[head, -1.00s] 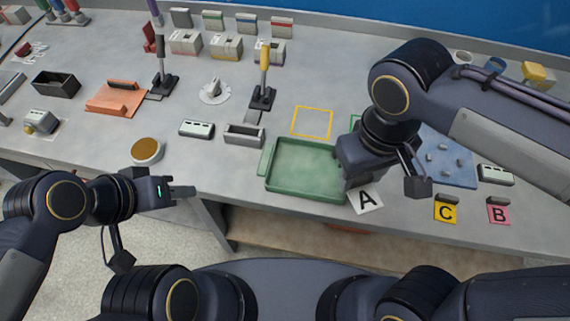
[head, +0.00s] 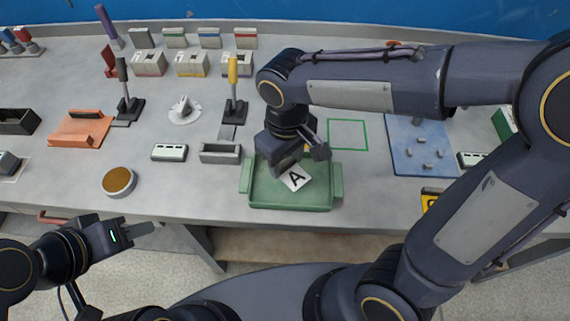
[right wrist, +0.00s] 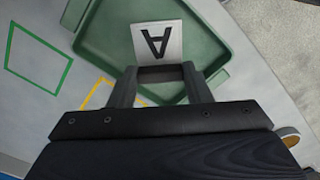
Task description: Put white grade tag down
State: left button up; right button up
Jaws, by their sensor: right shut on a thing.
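The white grade tag (head: 296,177) bears a black letter A. In the head view it is at my right gripper (head: 287,166), over the green tray (head: 290,205). In the right wrist view my right gripper (right wrist: 160,78) is shut on the dark grip of the tag (right wrist: 157,42), and the tray (right wrist: 100,33) lies behind it. I cannot tell whether the tag touches the tray floor. My left gripper (head: 142,233) hangs empty in front of the table's front edge, its finger opening unclear.
A green outlined square (head: 347,134) is bare on the table behind the tray. A blue board (head: 420,158) with small pegs lies to the right. A grey open box (head: 220,154) and a round brown-topped pot (head: 118,181) stand to the left.

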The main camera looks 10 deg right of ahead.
aim_at(285, 167)
jog(key=shift+w+f, duration=0.45)
jog(key=shift+f, duration=0.1)
jog(key=shift+w+f, duration=0.15)
jog(key=shift+f, duration=0.8)
jog(key=shift+w+f, duration=0.15)
jog(key=shift+f, duration=0.75)
jog(key=shift+f+b, duration=0.2)
jog(key=shift+b, duration=0.1)
jog(key=o, duration=1)
jog(key=shift+c, duration=0.2)
jog(key=shift+r, duration=0.15)
